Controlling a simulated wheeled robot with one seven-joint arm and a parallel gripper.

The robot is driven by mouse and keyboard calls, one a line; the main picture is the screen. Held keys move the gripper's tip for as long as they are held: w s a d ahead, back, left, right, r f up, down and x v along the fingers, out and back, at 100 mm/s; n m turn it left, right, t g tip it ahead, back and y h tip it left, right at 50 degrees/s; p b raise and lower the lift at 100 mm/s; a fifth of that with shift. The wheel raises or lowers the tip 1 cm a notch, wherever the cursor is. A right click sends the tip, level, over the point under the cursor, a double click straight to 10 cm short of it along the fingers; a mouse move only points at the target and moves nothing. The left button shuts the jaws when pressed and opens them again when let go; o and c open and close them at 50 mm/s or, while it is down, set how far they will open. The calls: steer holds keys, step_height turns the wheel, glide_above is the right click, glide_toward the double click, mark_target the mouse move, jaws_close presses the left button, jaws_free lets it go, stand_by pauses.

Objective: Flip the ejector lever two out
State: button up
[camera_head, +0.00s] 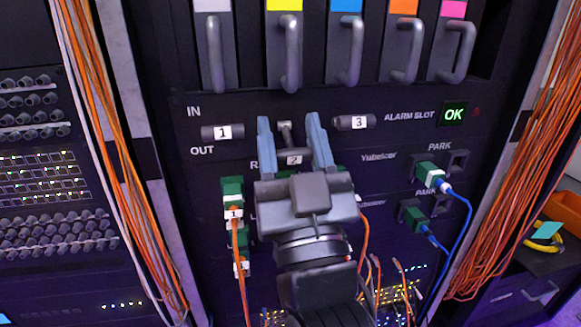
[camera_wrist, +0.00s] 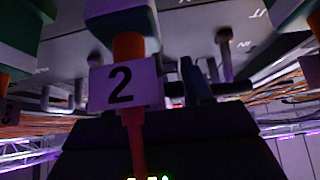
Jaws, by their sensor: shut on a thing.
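Ejector lever two (camera_head: 294,158) is a short grey bar with a "2" label, in the middle of the dark panel in the head view. It sits lower in the picture than its neighbours, below a small grey post (camera_head: 286,130). The gripper body hides the panel below. In the wrist view, a white "2" tag (camera_wrist: 122,85) on an orange cable plug covers much of the picture; the lever's grip is not clear there.
Lever one (camera_head: 222,132) and lever three (camera_head: 354,122) lie flat on either side. Handled modules (camera_head: 345,50) stand above. Green plugs with orange cables (camera_head: 234,214) hang at left below. Blue cables leave the park sockets (camera_head: 432,175) at right.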

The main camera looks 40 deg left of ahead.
steer(key=shift+f+t+b, duration=0.25)
steer(key=shift+t+b, duration=0.25)
steer(key=shift+b, duration=0.7)
steer(key=o, duration=1)
steer(key=shift+c, duration=0.2)
steer(key=b+v, duration=0.3)
steer(key=v, duration=0.4)
steer(key=shift+d+f, duration=0.25)
steer(key=shift+f, duration=0.05)
steer(key=shift+s+y, duration=0.15)
steer(key=shift+y, duration=0.15)
